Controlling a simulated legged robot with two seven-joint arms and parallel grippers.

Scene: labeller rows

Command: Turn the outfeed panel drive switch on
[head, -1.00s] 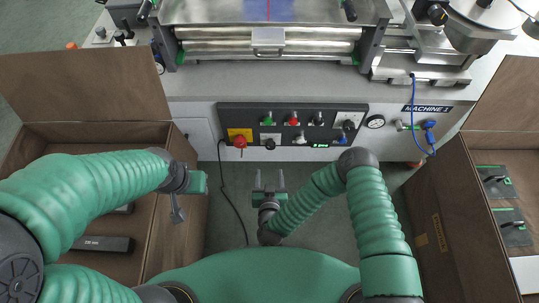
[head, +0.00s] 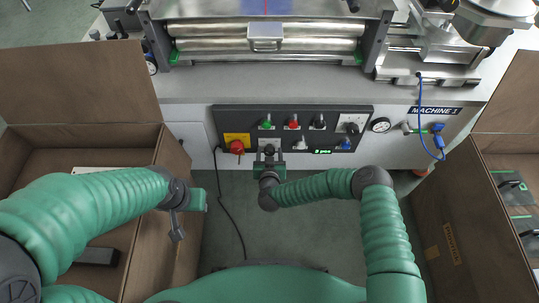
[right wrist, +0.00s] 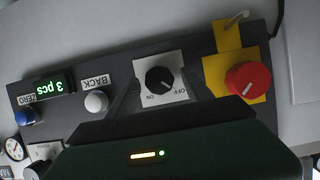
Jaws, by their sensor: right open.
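The dark grey control panel (head: 225,121) is on the front of the machine. Its black rotary switch, on a white plate marked ON and OFF, shows in the right wrist view (right wrist: 159,80). Its pale pointer mark is too small to read surely. My right gripper (head: 269,157) is open at the panel's lower edge and covers most of that switch in the head view. In the right wrist view its dark fingers (right wrist: 162,94) stand either side of the knob; contact cannot be told. My left gripper (head: 196,199) hangs over the left box's edge, jaws unclear.
A red knob (right wrist: 248,79) on a yellow plate sits close beside the switch. A white BACK button (right wrist: 96,101) is on its other side. A black cable (head: 222,195) hangs to the floor. Open brown boxes stand left (head: 181,215) and right (head: 440,215).

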